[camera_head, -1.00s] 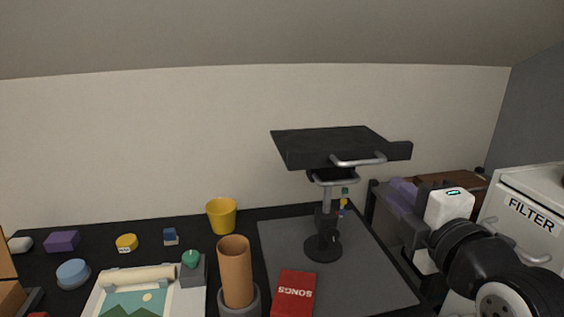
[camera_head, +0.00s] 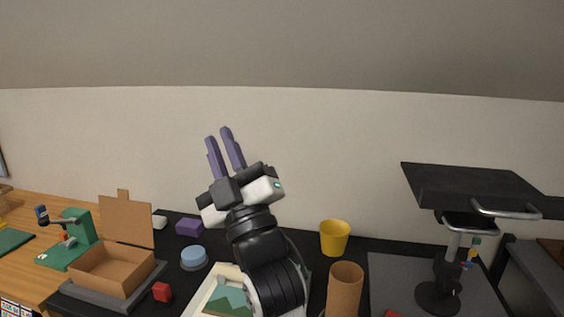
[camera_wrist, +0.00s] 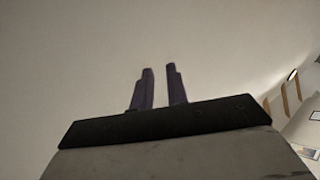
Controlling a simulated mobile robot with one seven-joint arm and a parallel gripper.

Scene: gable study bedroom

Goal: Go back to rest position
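My gripper (camera_head: 226,150) is raised above the dark desk in the head view, its two purple fingers pointing up in front of the pale wall. In the wrist view the fingers of my gripper (camera_wrist: 160,88) stand apart with a gap between them. Nothing is between them, and only blank wall or ceiling lies beyond. My gripper touches nothing. My forearm hides part of the picture sheet (camera_head: 228,298) and of the desk behind it.
A black raised platform (camera_head: 470,187) stands at right. The air around my gripper is clear.

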